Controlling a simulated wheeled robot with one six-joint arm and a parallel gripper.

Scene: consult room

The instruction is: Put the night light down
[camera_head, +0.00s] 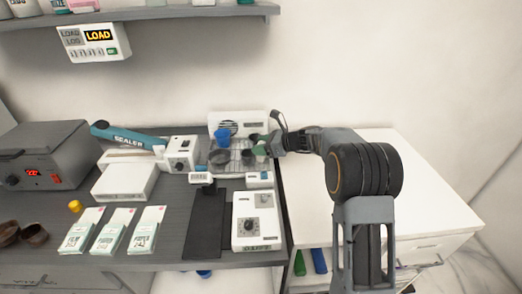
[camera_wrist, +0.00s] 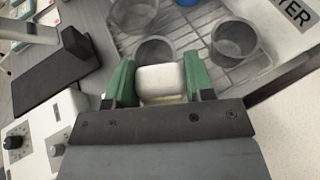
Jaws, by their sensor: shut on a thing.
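The night light (camera_wrist: 160,80) is a small white, rounded block in the wrist view. My gripper (camera_wrist: 160,86) is shut on it, with one green finger on each side. In the head view my gripper (camera_head: 262,147) is over the right side of a wire rack (camera_head: 237,171), near the right end of the dark bench. The light is hard to make out there. The rack also shows in the wrist view (camera_wrist: 192,66), beyond the light. I cannot tell whether the light touches anything below it.
Dark grey cups (camera_wrist: 235,42) (camera_wrist: 155,50) stand on the rack close beyond my fingers. A blue cup (camera_head: 222,136) is at its back. A white box with a dial (camera_head: 257,220) stands in front. The white cabinet top (camera_head: 345,150) to the right looks mostly clear.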

